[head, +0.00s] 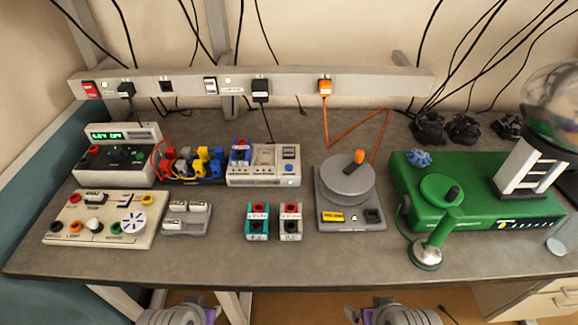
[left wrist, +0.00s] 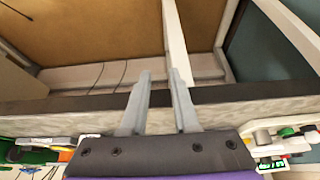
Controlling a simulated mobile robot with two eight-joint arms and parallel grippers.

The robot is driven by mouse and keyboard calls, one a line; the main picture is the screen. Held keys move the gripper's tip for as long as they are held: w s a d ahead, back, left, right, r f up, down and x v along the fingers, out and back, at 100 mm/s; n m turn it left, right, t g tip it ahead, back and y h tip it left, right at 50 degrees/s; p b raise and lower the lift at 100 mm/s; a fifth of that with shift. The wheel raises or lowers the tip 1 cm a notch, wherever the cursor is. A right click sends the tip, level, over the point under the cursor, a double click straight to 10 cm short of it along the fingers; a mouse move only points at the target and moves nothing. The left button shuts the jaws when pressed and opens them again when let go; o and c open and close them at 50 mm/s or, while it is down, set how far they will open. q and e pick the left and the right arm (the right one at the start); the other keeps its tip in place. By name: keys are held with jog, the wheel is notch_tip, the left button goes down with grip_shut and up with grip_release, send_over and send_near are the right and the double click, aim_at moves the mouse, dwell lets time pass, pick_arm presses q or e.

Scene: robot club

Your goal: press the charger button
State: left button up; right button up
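The charger (head: 250,178) is a pale box in the back row, left of centre on the bench in the head view. My right gripper's fingers are not visible.
A grey bench (head: 330,262) has a clear front strip. Teal and grey holders (head: 257,221) stand before the charger. A round-plate device (head: 348,182) with an orange cable is to its right, a green machine (head: 480,190) further right. A socket rail (head: 200,83) runs behind.

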pick_arm(q)
grip_shut()
dwell(1.4)
